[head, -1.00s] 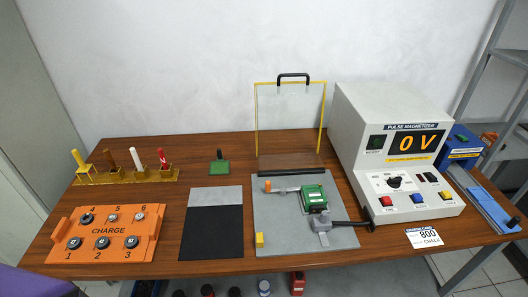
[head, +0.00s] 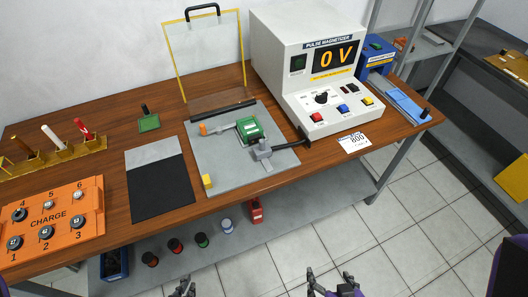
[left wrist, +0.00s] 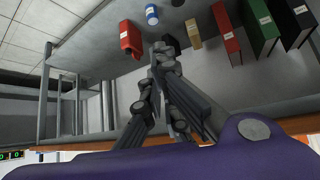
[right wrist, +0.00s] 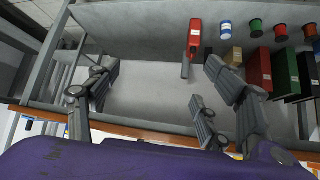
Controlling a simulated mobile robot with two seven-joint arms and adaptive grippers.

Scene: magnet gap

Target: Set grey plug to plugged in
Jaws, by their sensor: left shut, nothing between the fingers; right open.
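The grey plug (head: 263,151) is a grey block on the grey base plate (head: 213,175). It lies just in front of a green block (head: 249,130), and a black cable runs near it to the magnetizer. I cannot tell whether plug and green block touch. My left gripper (head: 183,287) is at the bottom edge of the head view, below the table front. Its fingers are together and empty in the left wrist view (left wrist: 163,48). My right gripper (head: 335,284) is also low in front of the table, open and empty; its spread fingers show in the right wrist view (right wrist: 160,75).
The white pulse magnetizer (head: 300,65) reads 0 V. An orange charge tray (head: 60,213) and a black-and-grey mat (head: 160,185) lie to the left. A clear yellow-framed guard (head: 210,60) stands raised behind the plate. A shelf with several containers (head: 255,210) is under the table.

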